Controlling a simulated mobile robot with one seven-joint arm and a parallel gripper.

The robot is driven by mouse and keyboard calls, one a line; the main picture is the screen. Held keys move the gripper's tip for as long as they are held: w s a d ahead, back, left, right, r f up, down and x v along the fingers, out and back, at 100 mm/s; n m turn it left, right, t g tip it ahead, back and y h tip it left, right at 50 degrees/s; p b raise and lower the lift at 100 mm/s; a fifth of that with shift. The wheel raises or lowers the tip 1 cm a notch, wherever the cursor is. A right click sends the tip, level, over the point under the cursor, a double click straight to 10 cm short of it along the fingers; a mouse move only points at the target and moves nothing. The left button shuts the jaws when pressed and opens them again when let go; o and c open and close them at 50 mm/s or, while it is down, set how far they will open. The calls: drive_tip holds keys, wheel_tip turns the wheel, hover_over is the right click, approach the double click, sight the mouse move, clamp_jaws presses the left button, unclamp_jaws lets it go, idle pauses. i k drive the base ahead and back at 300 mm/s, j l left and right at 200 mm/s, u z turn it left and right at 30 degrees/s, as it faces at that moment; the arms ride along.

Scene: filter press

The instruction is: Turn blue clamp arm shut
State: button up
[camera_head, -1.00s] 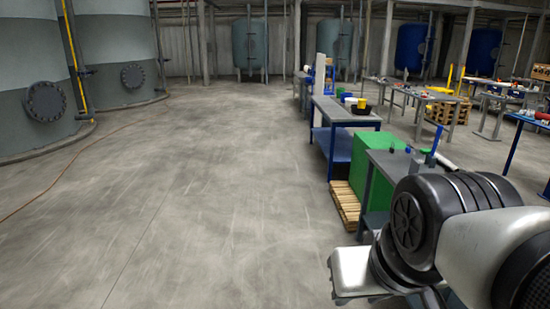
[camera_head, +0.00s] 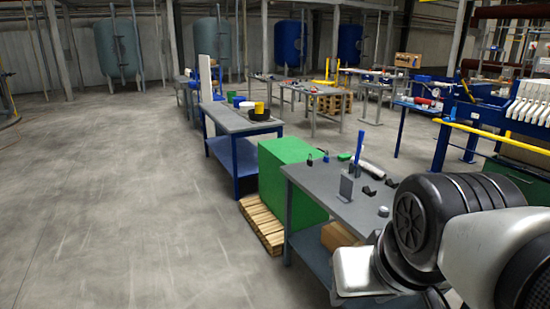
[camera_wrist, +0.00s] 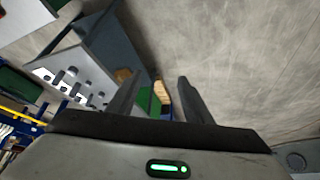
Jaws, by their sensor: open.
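An upright blue bar (camera_head: 359,147) stands at the back of the near grey workbench (camera_head: 325,187); it may be the blue clamp arm, but it is too small to tell for sure. What it is fixed to does not show clearly. My gripper (camera_wrist: 158,80) shows in the wrist view with its two dark fingers apart and nothing between them. It is away from the blue bar. In the head view my arm fills the lower right and hides part of the bench, and my fingertips do not show.
A green box (camera_head: 290,178) on a wooden pallet (camera_head: 262,224) stands beside the near bench. A blue-legged table (camera_head: 232,122) is farther back. A filter press with white plates (camera_head: 527,108) and a yellow rail (camera_head: 490,133) is at right. The floor (camera_head: 110,190) at left is clear.

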sight(360, 149)
drive_tip(key=i+j+z, duration=0.2)
drive_tip(key=i+z, duration=0.2)
drive_tip(key=i+j+z, duration=0.6)
drive_tip(key=z, duration=0.25)
drive_tip(key=i+j+z, duration=0.15)
drive_tip(key=j+z, duration=0.15)
drive_tip(key=z, duration=0.2)
drive_tip(key=i+j+z, duration=0.1)
drive_tip(key=j, duration=0.25)
drive_tip(key=i+j+z, duration=0.1)
drive_tip(key=j, duration=0.25)
drive_tip(key=i+j+z, duration=0.1)
drive_tip(key=j, duration=0.3)
drive_tip(key=i+j, duration=0.1)
drive_tip(key=j, duration=0.25)
drive_tip(key=j+z, duration=0.1)
drive_tip(key=j, duration=0.3)
drive_tip(key=i+j, duration=0.15)
drive_tip(key=j, duration=0.2)
